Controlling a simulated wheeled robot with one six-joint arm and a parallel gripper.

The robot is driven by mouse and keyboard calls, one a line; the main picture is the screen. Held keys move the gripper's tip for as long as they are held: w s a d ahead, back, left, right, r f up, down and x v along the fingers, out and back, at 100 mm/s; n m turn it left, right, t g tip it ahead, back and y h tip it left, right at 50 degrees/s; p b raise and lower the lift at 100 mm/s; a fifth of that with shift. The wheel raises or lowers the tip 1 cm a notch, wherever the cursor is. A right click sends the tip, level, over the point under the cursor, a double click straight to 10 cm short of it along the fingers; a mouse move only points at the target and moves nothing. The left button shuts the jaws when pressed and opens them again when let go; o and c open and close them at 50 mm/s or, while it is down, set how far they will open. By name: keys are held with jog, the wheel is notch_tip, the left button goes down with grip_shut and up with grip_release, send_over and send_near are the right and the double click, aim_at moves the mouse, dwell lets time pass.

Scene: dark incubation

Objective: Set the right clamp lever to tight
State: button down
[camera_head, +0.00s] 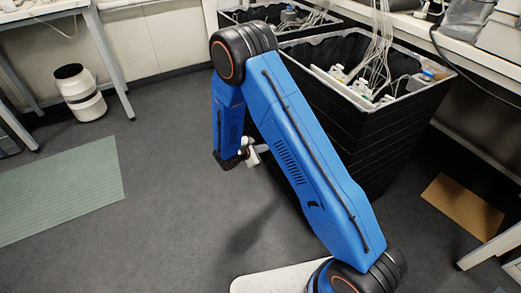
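My blue arm bends over in the middle of the view, and its lower part hangs down to the left of the large black bin (360,140). A small white and dark piece at the arm's end, seemingly my gripper (252,155), is beside the bin's near left side. It is small and partly hidden by my arm, so I cannot see its fingers clearly. Inside the bin are white fittings (345,80) with pale tubes running up from them. I cannot make out the right clamp lever or its position among them.
A second black bin (265,15) stands behind. A white bench (475,55) runs along the right. A white canister (80,92) stands at the back left. A green mat (60,190) and a brown mat (462,207) lie on the grey floor, which is open at left.

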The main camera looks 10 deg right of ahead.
jog(key=shift+s+d+r, duration=0.3)
jog(key=shift+d+r, duration=0.25)
jog(key=shift+r, duration=0.25)
jog(key=shift+s+d+r, duration=0.25)
jog(key=shift+d+r, duration=0.25)
jog(key=shift+r, duration=0.25)
jog(key=shift+s+r+n+g, duration=0.15)
jog(key=shift+r+n+g, duration=0.15)
jog(key=shift+s+d+r+n+g+h, duration=0.1)
jog(key=shift+r+n+g+h, duration=0.25)
jog(key=shift+r+n+g, duration=0.85)
jog(key=shift+r+n+g+h, duration=0.35)
jog(key=shift+r+n+g, duration=0.6)
jog(key=shift+r, duration=0.5)
